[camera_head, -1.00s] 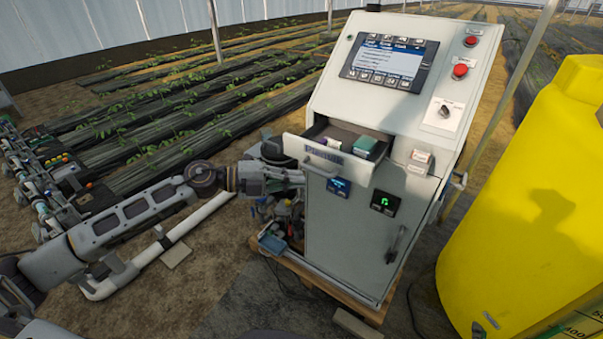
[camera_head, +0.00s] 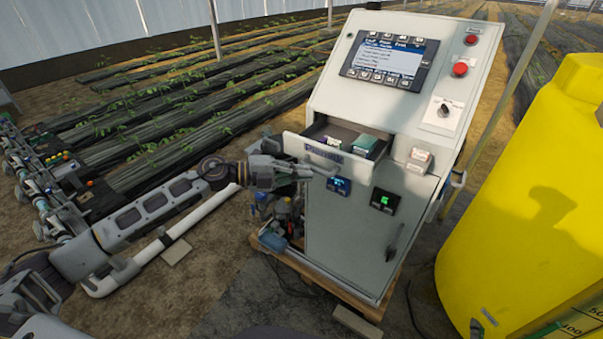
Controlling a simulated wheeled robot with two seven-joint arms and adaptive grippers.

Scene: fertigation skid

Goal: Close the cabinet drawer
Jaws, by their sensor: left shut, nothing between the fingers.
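The cabinet (camera_head: 350,235) is a light grey control cabinet with a slanted top panel. Its drawer (camera_head: 318,152) is pulled out towards the front, below the screen, and small boxes, one green (camera_head: 364,143), lie inside. My left gripper (camera_head: 304,172) is shut and empty. It is in front of the cabinet, at the drawer's front near the handle (camera_head: 322,168). It partly hides the handle's left part, and I cannot tell whether it touches the drawer. My right gripper is not in view.
A big yellow tank (camera_head: 530,200) stands right of the cabinet. Pumps and fittings (camera_head: 282,215) sit at the cabinet's lower left. White pipe (camera_head: 190,225) runs along the ground on the left. The cabinet stands on a wooden pallet (camera_head: 300,270).

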